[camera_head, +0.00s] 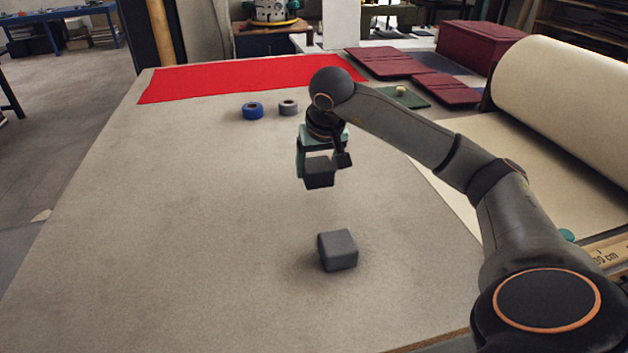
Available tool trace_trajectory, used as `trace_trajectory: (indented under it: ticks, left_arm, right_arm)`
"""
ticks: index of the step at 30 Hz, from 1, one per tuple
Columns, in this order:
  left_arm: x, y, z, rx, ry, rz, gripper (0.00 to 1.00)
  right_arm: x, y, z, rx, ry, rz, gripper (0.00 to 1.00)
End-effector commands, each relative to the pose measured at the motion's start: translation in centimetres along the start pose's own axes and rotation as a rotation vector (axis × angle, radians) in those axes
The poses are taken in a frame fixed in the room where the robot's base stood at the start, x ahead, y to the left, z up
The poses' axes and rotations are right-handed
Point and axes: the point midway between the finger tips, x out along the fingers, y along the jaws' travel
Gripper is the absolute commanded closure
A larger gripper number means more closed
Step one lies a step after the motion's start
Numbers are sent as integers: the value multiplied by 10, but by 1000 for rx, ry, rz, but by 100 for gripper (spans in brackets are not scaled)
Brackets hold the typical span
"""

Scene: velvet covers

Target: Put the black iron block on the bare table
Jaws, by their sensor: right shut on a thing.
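The black iron block (319,175) is in the jaws of my right gripper (324,162), which is shut on it. It appears to be held above the bare grey table (200,220). A dark grey block (337,250) with rounded edges sits on the table nearer to me, apart from the gripper. My left gripper is not in view.
A red cloth (240,77) lies across the table's far end. A blue tape roll (252,110) and a grey one (288,107) stand before it. Dark red covers (385,62) and a big cream roll (565,95) are at the right. The table's left side is clear.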

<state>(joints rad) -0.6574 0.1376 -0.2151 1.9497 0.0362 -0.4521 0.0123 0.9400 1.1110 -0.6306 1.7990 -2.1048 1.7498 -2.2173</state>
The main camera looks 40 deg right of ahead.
Motion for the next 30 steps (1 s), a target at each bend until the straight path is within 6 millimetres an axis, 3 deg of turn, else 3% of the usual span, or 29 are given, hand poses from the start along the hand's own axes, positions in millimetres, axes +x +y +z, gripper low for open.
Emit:
trace_trajectory:
  ticks: [8, 15, 29, 30]
  left_arm:
    - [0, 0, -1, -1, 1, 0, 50]
    - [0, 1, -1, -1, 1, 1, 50]
    - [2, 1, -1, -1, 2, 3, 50]
    - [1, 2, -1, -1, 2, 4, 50]
  right_arm:
    - [19, -5, -7, 2, 4, -4, 100]
    - [45, -4, 3, 1, 4, -3, 100]
    - [50, -4, 5, 2, 7, -3, 100]
    - [52, -4, 6, 0, 0, 0, 21]
